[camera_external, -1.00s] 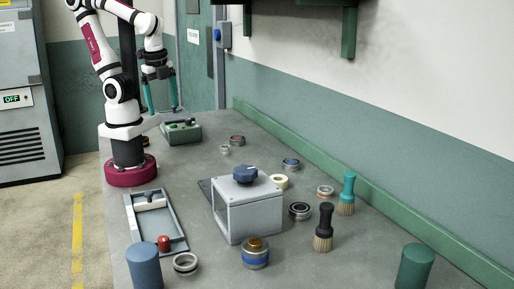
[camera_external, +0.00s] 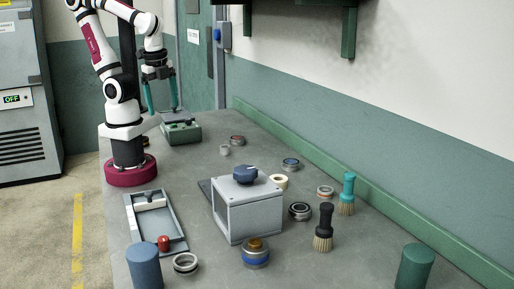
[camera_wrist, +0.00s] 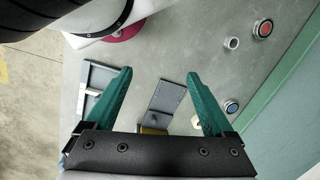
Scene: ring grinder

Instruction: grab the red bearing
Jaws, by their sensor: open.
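The red bearing (camera_external: 237,140) is a dark-rimmed ring with a red centre, lying flat on the grey bench beyond the grey box. In the wrist view it shows at the upper right (camera_wrist: 263,28), well outside the space between my fingers. My gripper (camera_external: 163,109) is raised over the far left of the bench, above the green control box and to the left of the bearing. In the wrist view, the teal fingers of my gripper (camera_wrist: 158,75) are spread apart with nothing between them.
A small metal ring (camera_external: 224,150) lies close to the red bearing. A blue bearing (camera_external: 290,164) lies nearer the camera. The grey box with a dark knob (camera_external: 246,209) stands mid-bench. A green control box (camera_external: 181,132) sits below my gripper. A green ledge (camera_external: 330,172) runs along the wall.

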